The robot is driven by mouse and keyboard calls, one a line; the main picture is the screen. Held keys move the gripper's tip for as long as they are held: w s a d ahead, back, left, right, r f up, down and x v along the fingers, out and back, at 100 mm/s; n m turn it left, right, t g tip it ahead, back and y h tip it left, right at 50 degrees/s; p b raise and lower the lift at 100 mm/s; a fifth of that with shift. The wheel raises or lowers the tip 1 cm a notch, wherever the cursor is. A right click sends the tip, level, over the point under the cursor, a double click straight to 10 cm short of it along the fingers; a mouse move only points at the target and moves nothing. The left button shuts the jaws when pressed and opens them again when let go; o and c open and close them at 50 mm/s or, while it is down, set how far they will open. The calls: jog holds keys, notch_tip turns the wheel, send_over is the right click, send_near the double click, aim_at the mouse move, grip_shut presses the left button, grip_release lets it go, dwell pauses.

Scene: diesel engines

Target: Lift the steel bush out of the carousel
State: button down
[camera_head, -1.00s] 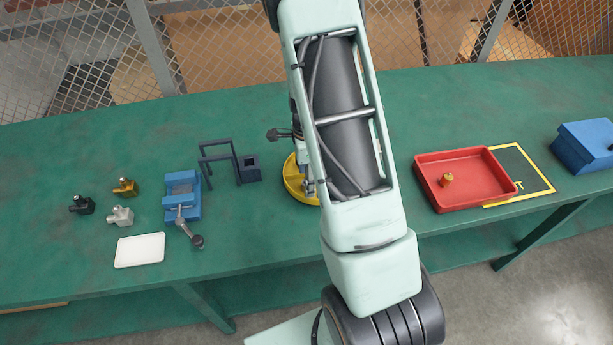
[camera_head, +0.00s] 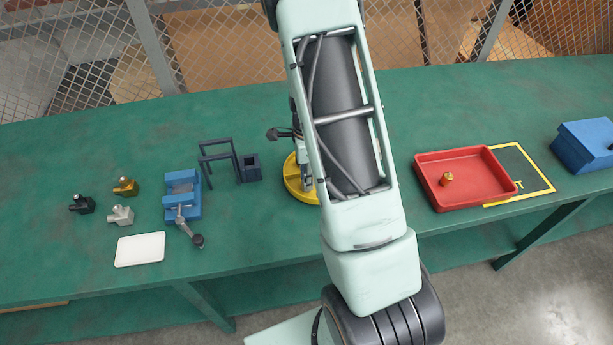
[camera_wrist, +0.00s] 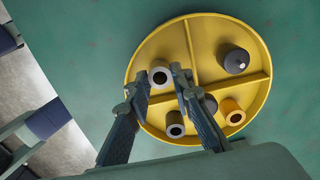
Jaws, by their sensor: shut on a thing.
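The yellow round carousel (camera_wrist: 168,48) has raised dividers and fills the middle of the wrist view. In the head view its left part (camera_head: 292,184) shows beside my arm, which hides the rest. My gripper (camera_wrist: 160,77) is over the carousel, shut on the pale steel bush (camera_wrist: 160,76), held upright between the fingertips with its bore facing the camera. I cannot tell how far the bush is above the carousel floor. A dark grey bush (camera_wrist: 175,124), a brass bush (camera_wrist: 231,110) and a black piece (camera_wrist: 236,60) stand in the carousel.
A dark blue frame and box (camera_head: 249,168) stand just left of the carousel, with a blue vise (camera_head: 182,198) beyond. A red tray (camera_head: 466,180) holding a brass piece (camera_head: 447,179) is to the right. The green bench between carousel and tray is partly hidden by my arm.

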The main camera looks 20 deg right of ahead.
jog(key=shift+r, duration=0.1)
jog(key=shift+r+p, duration=2.35)
jog(key=shift+r, duration=0.6)
